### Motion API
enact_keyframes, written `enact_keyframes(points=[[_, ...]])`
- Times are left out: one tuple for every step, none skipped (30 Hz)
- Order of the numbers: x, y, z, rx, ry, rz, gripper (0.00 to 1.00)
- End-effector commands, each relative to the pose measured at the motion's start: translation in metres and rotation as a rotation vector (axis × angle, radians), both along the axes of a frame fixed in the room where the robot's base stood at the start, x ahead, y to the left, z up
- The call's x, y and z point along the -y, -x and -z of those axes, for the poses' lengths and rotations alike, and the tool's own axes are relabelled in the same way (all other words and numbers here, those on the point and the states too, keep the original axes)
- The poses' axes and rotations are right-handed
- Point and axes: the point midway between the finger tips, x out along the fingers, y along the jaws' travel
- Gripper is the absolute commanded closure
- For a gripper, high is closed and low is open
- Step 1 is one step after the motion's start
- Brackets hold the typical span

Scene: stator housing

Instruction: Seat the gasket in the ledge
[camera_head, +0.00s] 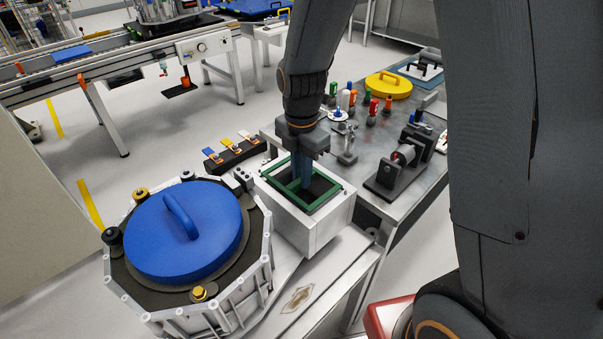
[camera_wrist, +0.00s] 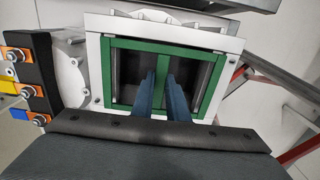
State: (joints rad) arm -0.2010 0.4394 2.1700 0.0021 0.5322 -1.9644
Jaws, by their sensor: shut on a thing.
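The green gasket is a rectangular frame with a middle bar; it shows in the head view (camera_head: 332,194) and in the wrist view (camera_wrist: 165,43). It lies at the open top of a white box (camera_head: 318,232), within the box's rim (camera_wrist: 96,60). Whether it rests fully on the ledge cannot be told. My gripper (camera_head: 304,182) reaches down from above, and its blue fingers (camera_wrist: 163,82) are closed on the gasket's middle bar. The fingers hide part of the bar and the near edge of the frame.
A stator housing with a blue handled lid (camera_head: 184,235) stands left of the box. A black terminal block (camera_head: 236,155) sits behind. The grey bench (camera_head: 390,135) at right holds bottles, a yellow lid (camera_head: 388,85) and a fixture (camera_head: 402,165).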

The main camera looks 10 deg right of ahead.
Motion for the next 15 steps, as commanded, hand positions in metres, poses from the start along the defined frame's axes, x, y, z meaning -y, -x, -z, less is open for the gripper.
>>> enact_keyframes(points=[[0.0,0.0,0.002,0.0,0.0,0.0,1.0],[0.0,0.0,0.002,0.0,0.0,0.0,1.0],[0.0,0.0,0.003,0.0,0.0,0.0,1.0],[0.0,0.0,0.004,0.0,0.0,0.0,1.0],[0.0,0.0,0.005,0.0,0.0,0.0,1.0],[0.0,0.0,0.005,0.0,0.0,0.0,1.0],[0.0,0.0,0.006,0.0,0.0,0.0,1.0],[0.0,0.0,0.007,0.0,0.0,0.0,1.0],[0.0,0.0,0.008,0.0,0.0,0.0,1.0],[0.0,0.0,0.008,0.0,0.0,0.0,1.0],[0.0,0.0,0.009,-0.001,0.001,0.0,1.0],[0.0,0.0,0.01,-0.001,0.001,0.0,1.0],[0.0,0.0,0.011,-0.001,0.001,0.0,1.0],[0.0,0.0,0.011,-0.001,0.001,0.0,1.0],[0.0,0.0,0.012,-0.001,0.001,0.0,1.0]])
